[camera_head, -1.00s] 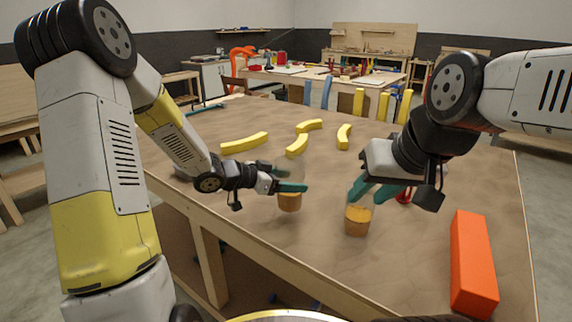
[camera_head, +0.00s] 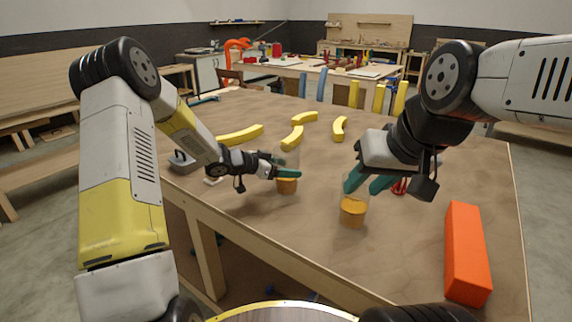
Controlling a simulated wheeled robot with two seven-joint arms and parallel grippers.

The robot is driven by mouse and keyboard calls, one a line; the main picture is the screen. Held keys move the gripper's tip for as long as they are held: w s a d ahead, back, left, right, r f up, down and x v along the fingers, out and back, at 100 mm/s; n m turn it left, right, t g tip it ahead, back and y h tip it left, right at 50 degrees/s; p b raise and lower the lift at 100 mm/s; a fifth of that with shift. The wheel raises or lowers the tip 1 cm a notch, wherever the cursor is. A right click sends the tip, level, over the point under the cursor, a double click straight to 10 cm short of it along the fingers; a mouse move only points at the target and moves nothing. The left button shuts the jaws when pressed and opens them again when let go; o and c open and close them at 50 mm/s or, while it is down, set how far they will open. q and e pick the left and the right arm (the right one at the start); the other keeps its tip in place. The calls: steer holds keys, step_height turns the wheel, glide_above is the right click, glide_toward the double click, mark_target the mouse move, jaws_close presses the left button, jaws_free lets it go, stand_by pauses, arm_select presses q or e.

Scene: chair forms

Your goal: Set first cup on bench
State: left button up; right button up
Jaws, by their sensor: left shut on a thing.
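Two clear cups with amber contents are in the head view. My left gripper (camera_head: 287,171) is shut on the left cup (camera_head: 287,186), its teal fingers across the cup's upper part. I cannot tell whether this cup touches the table top (camera_head: 270,222). The right cup (camera_head: 352,213) stands upright on the table, nearer to me. My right gripper (camera_head: 367,185) is just above and beside the right cup, its teal fingers apart. The fingers partly hide that cup's rim. The bench is probably this brown-topped table with a wooden edge.
A long orange block (camera_head: 466,253) lies at the table's right. Several yellow curved pieces (camera_head: 292,138) lie farther back. A small red thing (camera_head: 399,187) is behind my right gripper. A grey item (camera_head: 183,161) sits near the left edge. The middle of the table is clear.

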arm_select(q)
steer(key=o, duration=1)
steer(key=shift+f, duration=0.1)
steer(key=shift+c, duration=0.2)
